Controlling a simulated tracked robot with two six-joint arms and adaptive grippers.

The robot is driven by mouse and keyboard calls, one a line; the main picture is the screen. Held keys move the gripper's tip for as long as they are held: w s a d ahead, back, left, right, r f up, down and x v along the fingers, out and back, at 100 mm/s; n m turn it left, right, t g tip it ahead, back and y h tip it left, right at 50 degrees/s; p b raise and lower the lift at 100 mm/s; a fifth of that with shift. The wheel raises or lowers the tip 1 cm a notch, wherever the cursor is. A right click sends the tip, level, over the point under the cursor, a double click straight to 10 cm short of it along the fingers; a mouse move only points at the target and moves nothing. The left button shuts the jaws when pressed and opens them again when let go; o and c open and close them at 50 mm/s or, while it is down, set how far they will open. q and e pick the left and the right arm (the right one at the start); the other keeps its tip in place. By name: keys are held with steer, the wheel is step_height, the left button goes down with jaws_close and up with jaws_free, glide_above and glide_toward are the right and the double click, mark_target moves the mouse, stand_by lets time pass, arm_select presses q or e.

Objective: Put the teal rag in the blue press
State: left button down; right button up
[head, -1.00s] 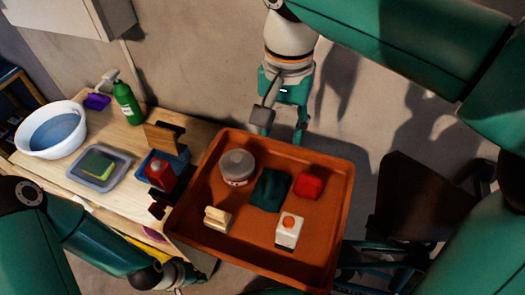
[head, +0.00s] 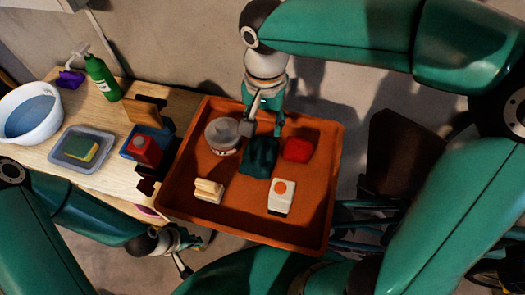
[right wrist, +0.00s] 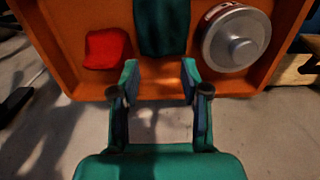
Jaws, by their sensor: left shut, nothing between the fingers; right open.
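The teal rag (head: 260,158) lies bunched in the orange tray (head: 178,206), between a lidded jar and a red cloth. It also shows in the right wrist view (right wrist: 162,25). My right gripper (head: 264,125) is open at the tray's far edge, just behind the rag; in the right wrist view its fingertips (right wrist: 160,78) are apart, with the rag ahead between them. The blue press (head: 134,146) stands on the wooden bench left of the tray, with a brown upright part and a red part in front. My left gripper (head: 184,264) is shut and empty, low in front of the bench.
On the bench are a white basin (head: 14,138), a sponge dish (head: 93,163), and a green bottle (head: 103,80).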

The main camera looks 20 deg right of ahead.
mark_target(263, 138)
steer(key=f, duration=0.5)
steer(key=shift+s+a+p, duration=0.1)
steer(key=shift+a+p, duration=0.15)
steer(key=shift+p, duration=0.15)
steer(key=shift+c, duration=0.4)
jaws_close()
